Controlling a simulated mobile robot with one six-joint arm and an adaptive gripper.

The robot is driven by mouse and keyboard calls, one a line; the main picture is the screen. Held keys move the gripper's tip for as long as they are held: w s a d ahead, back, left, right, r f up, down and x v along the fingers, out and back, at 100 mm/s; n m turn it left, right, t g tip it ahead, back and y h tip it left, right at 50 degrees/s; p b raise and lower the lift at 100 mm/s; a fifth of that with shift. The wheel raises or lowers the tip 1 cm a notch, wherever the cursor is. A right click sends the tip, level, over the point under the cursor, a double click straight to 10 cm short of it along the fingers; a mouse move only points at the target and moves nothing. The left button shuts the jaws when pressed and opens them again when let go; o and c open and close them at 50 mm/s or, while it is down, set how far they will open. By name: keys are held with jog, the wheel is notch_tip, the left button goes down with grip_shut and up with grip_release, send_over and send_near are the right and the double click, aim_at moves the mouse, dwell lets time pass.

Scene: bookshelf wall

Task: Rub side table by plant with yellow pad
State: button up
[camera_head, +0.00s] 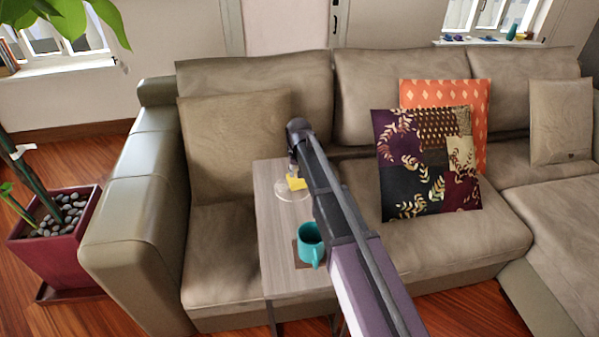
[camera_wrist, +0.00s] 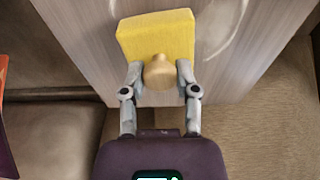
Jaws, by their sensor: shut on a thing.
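The yellow pad (camera_head: 297,184) is over the far part of the wood-grain side table (camera_head: 272,225). In the wrist view the pad (camera_wrist: 150,32) has a round tan knob. My gripper (camera_wrist: 159,74) is shut on this knob, one finger on each side. In the head view my gripper (camera_head: 293,168) is small and partly hidden by my arm. A pale ring-like mark (camera_head: 286,194) shows on the tabletop around and beside the pad; its curve also shows in the wrist view (camera_wrist: 237,35). I cannot tell whether the pad touches the tabletop.
A teal mug (camera_head: 308,245) stands on the table's near part, on a brown coaster. The beige sofa (camera_head: 225,245) surrounds the table, with patterned cushions (camera_head: 425,165) at right. A plant in a red pot (camera_head: 62,245) stands left of the sofa arm.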

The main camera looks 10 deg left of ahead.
jog(key=shift+a, duration=0.1)
jog(key=shift+s+a+f, duration=0.1)
jog(key=shift+s+a, duration=0.2)
jog(key=shift+a, duration=0.55)
jog(key=shift+s+a, duration=0.25)
jog(key=shift+a, duration=0.6)
jog(key=shift+a, duration=0.1)
jog(key=shift+s+a, duration=0.25)
jog(key=shift+a, duration=0.65)
jog(key=shift+s+a, duration=0.25)
jog(key=shift+a, duration=0.6)
jog(key=shift+s+d, duration=0.1)
jog(key=shift+s+d, duration=0.2)
jog(key=shift+s, duration=0.6)
jog(key=shift+f, duration=0.1)
jog(key=shift+w+d, duration=0.3)
jog(key=shift+d, duration=0.65)
jog(key=shift+w+d, duration=0.3)
jog(key=shift+d, duration=0.6)
